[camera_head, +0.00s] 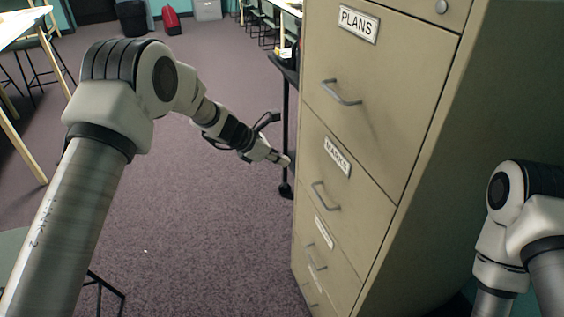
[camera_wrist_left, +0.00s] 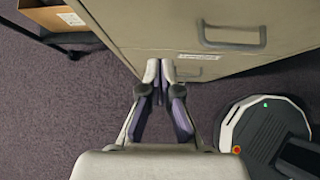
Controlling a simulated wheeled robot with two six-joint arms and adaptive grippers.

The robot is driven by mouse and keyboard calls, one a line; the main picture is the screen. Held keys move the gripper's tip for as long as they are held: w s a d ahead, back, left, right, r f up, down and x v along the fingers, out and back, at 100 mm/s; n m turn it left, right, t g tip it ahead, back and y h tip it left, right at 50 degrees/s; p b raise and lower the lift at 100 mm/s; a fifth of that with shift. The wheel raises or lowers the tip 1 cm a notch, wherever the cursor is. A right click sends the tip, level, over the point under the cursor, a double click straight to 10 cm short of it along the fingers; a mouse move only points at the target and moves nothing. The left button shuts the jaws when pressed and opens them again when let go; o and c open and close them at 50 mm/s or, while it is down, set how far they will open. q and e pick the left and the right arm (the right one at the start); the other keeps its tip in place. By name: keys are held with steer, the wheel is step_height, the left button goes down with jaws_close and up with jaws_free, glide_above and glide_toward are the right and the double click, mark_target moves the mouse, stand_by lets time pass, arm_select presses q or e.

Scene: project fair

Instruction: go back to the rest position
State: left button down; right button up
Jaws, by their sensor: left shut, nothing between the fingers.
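My left gripper (camera_head: 281,159) reaches in from the left in the head view, just in front of the left edge of a beige filing cabinet (camera_head: 400,130). In the left wrist view my left gripper (camera_wrist_left: 160,72) is shut, its fingertips together and empty. The cabinet front (camera_wrist_left: 180,28) lies beyond the fingertips in that view; I cannot tell whether they touch it. My right arm shows at the lower right of the head view, but its gripper is out of view.
The drawers labelled PLANS (camera_head: 358,23) and MARKS (camera_head: 337,156) look closed, with metal handles sticking out. A dark stand (camera_head: 285,130) is beside the cabinet. A table (camera_head: 20,25) and stools are at the left. The carpet (camera_head: 200,235) in the middle is clear.

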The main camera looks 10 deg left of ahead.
arm_select(q)
steer(key=s+a+f+m+g+y+p, duration=0.1)
steer(key=s+a+f+g, duration=0.15)
steer(key=s+f, duration=0.5)
steer(key=s+a+f+m+g+y, duration=0.1)
steer(key=s+f+g, duration=0.3)
steer(key=s, duration=0.7)
steer(key=s+a+f+m+g+y+p, duration=0.1)
steer(key=s+f+y, duration=0.1)
steer(key=s+f, duration=0.65)
steer(key=s+a+m+t+y, duration=0.1)
steer(key=s+a+m, duration=0.1)
steer(key=s+m, duration=0.6)
steer(key=s+a+m+t+y, duration=0.1)
steer(key=s+a+m+y, duration=0.1)
steer(key=s+m, duration=0.7)
steer(key=a+m+p, duration=0.1)
steer(key=m, duration=0.3)
steer(key=shift+f, duration=0.25)
arm_select(e)
steer(key=shift+w+r, duration=0.25)
steer(key=shift+r, duration=0.9)
